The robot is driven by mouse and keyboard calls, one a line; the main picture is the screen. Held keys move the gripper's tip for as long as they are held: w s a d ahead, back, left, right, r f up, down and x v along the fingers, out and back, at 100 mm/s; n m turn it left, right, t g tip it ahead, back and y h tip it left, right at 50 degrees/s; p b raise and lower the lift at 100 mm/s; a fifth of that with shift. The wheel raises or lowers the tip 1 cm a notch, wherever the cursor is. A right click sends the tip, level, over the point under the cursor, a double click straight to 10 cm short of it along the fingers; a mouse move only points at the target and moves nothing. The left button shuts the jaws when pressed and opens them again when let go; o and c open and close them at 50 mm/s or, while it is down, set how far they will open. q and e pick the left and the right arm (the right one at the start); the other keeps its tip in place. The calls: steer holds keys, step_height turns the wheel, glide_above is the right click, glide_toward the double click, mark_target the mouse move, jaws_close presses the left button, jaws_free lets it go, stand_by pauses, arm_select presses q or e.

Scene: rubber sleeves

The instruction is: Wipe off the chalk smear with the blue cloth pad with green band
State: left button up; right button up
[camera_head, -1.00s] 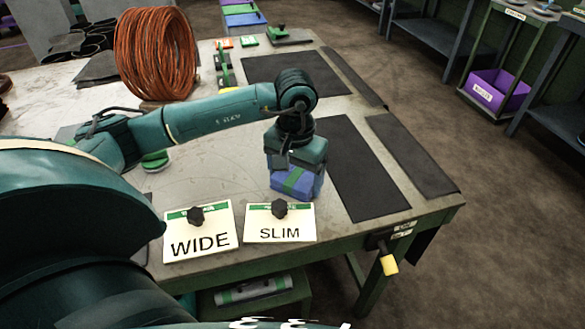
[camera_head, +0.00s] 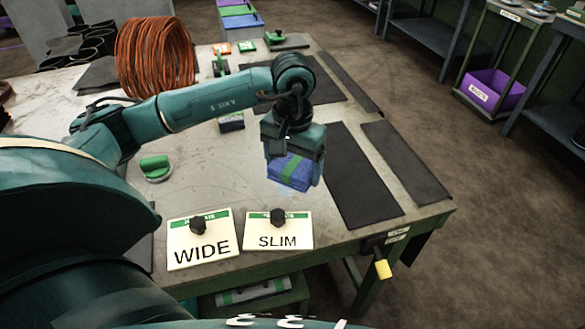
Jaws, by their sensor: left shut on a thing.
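The blue cloth pad with green band (camera_head: 288,172) is between the fingers of my left gripper (camera_head: 292,165), which is shut on it. The pad is low over the table top, behind the SLIM card; I cannot tell for sure whether it touches the surface. A faint pale bluish smear (camera_head: 277,187) shows at the pad's lower left edge, and the pad and gripper hide whatever lies beneath. My right gripper does not show.
The WIDE card (camera_head: 200,241) and SLIM card (camera_head: 278,232) stand at the table's (camera_head: 225,190) front edge. Dark mats (camera_head: 355,185) lie to the right. A copper coil (camera_head: 155,55) stands at the back left. A green-topped object (camera_head: 155,168) sits left of the gripper.

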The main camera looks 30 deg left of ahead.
arm_select(q)
steer(key=shift+r, duration=0.15)
steer(key=shift+r+p, duration=0.5)
steer(key=shift+r, duration=0.95)
steer(key=shift+r, duration=0.1)
